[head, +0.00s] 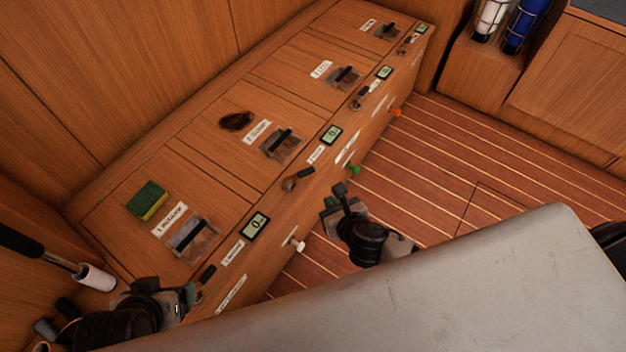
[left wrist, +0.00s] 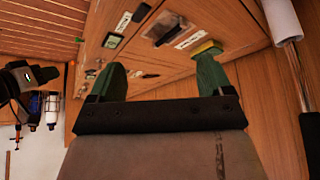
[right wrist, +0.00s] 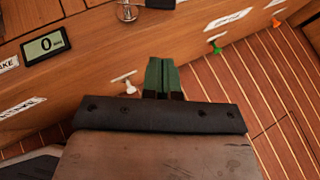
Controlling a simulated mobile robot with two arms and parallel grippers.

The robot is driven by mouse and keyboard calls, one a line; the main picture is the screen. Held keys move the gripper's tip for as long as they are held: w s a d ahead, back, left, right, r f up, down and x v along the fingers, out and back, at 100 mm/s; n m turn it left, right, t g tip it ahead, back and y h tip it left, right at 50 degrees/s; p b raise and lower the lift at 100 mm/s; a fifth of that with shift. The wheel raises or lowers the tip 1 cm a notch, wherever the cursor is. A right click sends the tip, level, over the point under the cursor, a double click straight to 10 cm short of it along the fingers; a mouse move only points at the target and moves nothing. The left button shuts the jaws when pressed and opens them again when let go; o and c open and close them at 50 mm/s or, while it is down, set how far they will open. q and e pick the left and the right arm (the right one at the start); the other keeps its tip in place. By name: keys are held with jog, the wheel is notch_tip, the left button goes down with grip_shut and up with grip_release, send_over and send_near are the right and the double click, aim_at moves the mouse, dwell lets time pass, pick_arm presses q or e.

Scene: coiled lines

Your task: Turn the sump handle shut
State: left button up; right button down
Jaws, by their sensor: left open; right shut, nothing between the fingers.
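Several rotary handles sit along the bench top's front edge: a near one (head: 207,274), a second (head: 298,178), a third (head: 360,98) and a far one. The small labels beside them are too blurred to tell which is the sump handle. My left gripper (head: 188,296) is at the near end of the bench, close to the near handle. In the left wrist view its green fingers (left wrist: 162,76) are wide apart with nothing held. My right gripper (head: 331,203) is in front of the bench's front face. In the right wrist view its fingers (right wrist: 162,76) are together and empty.
White (head: 297,242), green (head: 352,168) and orange (head: 394,112) knobs stick out of the front face. Hatches carry black-handled latches (head: 280,140). A sponge (head: 147,200) lies on top; a roller-like tool (head: 95,276) is at left. Striped floor (head: 450,150) is clear.

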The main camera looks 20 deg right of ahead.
aim_at(299, 175)
pick_arm(q)
jog(key=w+d+r+t+h+b, duration=0.3)
jog(key=w+d+r+t, duration=0.1)
jog(key=w+r+t, duration=0.5)
jog(key=shift+w+d+t+b, duration=0.2)
jog(key=shift+t+b, duration=0.15)
jog(key=shift+t, duration=0.55)
pick_arm(e)
jog(key=shift+w+r+x, duration=0.15)
jog(key=shift+r+x, duration=0.15)
jog(key=shift+x, duration=1.45)
jog(key=shift+w+r+x, duration=0.2)
jog(key=shift+r+x, duration=0.1)
jog(key=shift+x, duration=1.5)
jog(key=shift+w+r+x, duration=0.15)
jog(key=shift+r+x, duration=0.15)
jog(key=shift+x, duration=1.45)
pick_arm(q)
jog(key=shift+a, duration=0.15)
pick_arm(e)
jog(key=shift+a, duration=0.1)
